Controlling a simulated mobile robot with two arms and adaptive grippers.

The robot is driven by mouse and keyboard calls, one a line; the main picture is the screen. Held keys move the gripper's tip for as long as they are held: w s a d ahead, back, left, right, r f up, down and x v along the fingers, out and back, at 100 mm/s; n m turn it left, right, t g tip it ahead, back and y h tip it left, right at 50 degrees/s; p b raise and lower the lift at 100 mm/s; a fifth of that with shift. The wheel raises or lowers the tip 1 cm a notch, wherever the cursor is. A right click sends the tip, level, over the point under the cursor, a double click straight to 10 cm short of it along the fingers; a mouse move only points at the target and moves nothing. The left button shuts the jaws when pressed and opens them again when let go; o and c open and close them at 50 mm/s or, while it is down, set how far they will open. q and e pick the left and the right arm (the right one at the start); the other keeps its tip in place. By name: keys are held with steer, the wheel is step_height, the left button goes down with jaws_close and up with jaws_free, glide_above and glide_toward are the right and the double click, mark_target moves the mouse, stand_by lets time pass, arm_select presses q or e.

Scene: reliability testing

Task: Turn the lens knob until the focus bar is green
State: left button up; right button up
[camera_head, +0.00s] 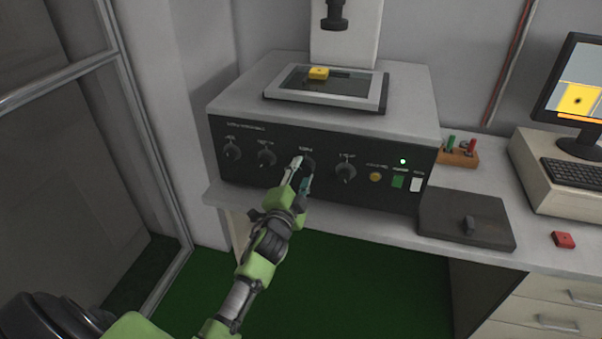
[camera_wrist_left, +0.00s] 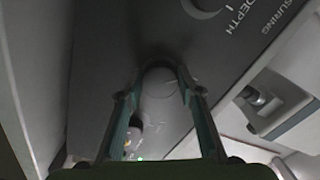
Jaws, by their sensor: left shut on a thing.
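The measuring machine's dark front panel (camera_head: 215,165) carries a row of knobs. My left gripper (camera_head: 302,172) is shut on the third knob from the left (camera_head: 307,160), whose label is too small to read. In the left wrist view this round dark knob (camera_wrist_left: 160,80) sits between the two fingers of my left gripper (camera_wrist_left: 158,88). The monitor (camera_head: 575,92) at the right shows a yellow part with a dark hole, and an orange bar (camera_head: 579,117) runs below it. My right gripper is out of view.
Other knobs flank the held one, at left (camera_head: 266,156) and right (camera_head: 345,170). A yellow part (camera_head: 318,73) lies on the glass stage under the lens.

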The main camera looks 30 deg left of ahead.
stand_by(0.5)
arm_select(q)
steer(key=o, duration=1.1)
steer(key=v, duration=1.2)
steer(key=shift+s+f, duration=0.1)
